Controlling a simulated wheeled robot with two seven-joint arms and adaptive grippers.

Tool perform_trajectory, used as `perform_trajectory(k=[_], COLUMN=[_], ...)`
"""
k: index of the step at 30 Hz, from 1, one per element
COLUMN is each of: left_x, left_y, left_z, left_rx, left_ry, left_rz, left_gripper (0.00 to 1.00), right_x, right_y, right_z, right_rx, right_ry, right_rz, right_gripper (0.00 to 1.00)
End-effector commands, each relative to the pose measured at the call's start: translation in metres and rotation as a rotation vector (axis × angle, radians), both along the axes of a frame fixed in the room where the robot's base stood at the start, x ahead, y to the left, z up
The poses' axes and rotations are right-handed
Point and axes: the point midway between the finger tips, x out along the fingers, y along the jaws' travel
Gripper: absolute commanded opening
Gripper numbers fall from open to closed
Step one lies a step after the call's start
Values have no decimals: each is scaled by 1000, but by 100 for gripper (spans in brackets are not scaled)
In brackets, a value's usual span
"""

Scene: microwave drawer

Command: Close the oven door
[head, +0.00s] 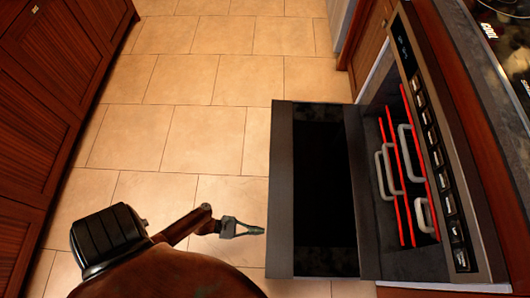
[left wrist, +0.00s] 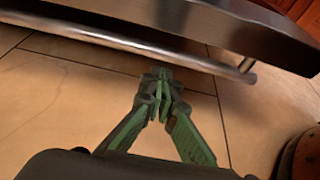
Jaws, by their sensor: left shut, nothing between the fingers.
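The oven door (head: 281,190) is folded down open in the head view, a dark panel with a black window reaching out to the left of the oven (head: 430,140). My left gripper (head: 262,231) is shut and empty, close to the left, outer edge of the door. In the left wrist view, the closed green fingertips (left wrist: 160,76) point toward the door's metal handle bar (left wrist: 130,45) and the grey door edge (left wrist: 190,20). I cannot tell whether the fingertips touch the door. My right gripper is not in view.
Inside the oven are red-edged racks (head: 394,170) with grey handles. A row of buttons (head: 433,150) lines the front panel, below a dark cooktop (head: 500,45). Wooden cabinets (head: 50,80) stand at left. The tiled floor (head: 200,140) between is clear.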

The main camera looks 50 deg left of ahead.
Motion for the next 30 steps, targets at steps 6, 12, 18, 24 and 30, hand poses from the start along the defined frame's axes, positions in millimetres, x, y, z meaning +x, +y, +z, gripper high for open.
perform_trajectory(k=[6, 12, 18, 24, 30], left_x=[11, 11, 11, 11, 11], left_y=[-9, -9, -9, -9, -9], left_z=[17, 32, 36, 35, 38], left_rx=[2, 2, 0, 1, 3], left_ry=[-3, -2, 0, -1, 0], left_rz=[-1, -1, -1, 0, 0], left_gripper=[0, 0, 0, 0, 0], right_x=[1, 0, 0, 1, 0], right_y=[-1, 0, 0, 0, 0], right_z=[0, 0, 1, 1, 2], right_rx=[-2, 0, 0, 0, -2], right_ry=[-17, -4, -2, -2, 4], right_rz=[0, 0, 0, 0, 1], right_gripper=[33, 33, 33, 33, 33])
